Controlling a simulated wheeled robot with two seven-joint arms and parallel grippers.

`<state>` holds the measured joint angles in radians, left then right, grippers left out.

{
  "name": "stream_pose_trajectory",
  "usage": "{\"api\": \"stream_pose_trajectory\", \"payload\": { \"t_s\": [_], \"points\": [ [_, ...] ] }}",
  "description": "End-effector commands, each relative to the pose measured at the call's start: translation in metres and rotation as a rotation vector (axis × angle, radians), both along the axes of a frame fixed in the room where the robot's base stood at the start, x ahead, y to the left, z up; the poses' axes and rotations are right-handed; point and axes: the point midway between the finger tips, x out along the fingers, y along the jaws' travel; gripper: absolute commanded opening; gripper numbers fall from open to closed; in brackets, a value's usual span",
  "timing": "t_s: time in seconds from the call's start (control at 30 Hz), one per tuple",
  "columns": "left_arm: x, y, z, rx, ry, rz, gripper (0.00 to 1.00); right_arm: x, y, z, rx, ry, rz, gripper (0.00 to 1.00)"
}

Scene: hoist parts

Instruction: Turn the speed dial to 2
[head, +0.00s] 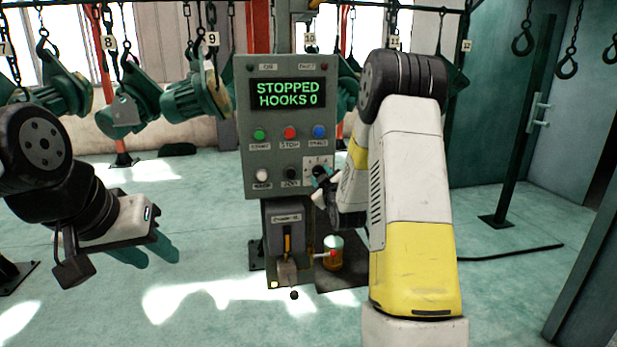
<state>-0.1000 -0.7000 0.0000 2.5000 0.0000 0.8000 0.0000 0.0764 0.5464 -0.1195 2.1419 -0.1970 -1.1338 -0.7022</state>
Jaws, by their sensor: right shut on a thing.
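The speed dial (318,168) sits at the lower right of the grey control box, on a pale plate with marks around it. My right gripper (322,179) is at the dial and shut on it; its fingers and arm hide most of the knob, so I cannot read its setting. The control box's display (288,94) reads "STOPPED HOOKS 0" in green. My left gripper (153,254) is at the left, empty, over the floor and away from the box, with its two teal fingers apart.
Green (260,134), red (290,132) and blue (319,131) buttons sit above the dial. A white button (263,174) and a black one (291,173) are left of it. A lever unit (286,232) stands below. Green motors (195,98) hang from numbered hooks behind.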

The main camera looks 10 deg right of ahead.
Motion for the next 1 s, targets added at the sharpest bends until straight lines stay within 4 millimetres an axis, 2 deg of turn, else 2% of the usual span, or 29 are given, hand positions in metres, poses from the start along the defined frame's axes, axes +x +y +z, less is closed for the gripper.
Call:
{"api": "stream_pose_trajectory", "payload": {
  "t_s": [0.43, 0.47, 0.53, 0.87, 1.0],
  "points": [
    [0.000, 0.000, 0.000, 0.000, 0.000, 0.000, 0.36, 0.000, 0.000, -0.001, -0.009, 0.003, 0.000, 0.00],
    [0.000, 0.000, 0.000, 0.000, 0.000, 0.000, 0.36, 0.000, 0.000, -0.001, -0.009, 0.003, 0.000, 0.42],
    [0.000, 0.000, 0.000, 0.000, 0.000, 0.000, 0.36, 0.000, 0.000, -0.001, -0.009, 0.003, 0.000, 0.56],
    [0.000, 0.000, 0.000, 0.000, 0.000, 0.000, 0.36, -0.001, 0.000, 0.000, -0.009, 0.001, 0.000, 0.58],
    [0.000, 0.000, 0.000, 0.000, 0.000, 0.000, 0.36, -0.014, 0.000, -0.001, -0.008, 0.004, 0.000, 0.58]
  ]
}}
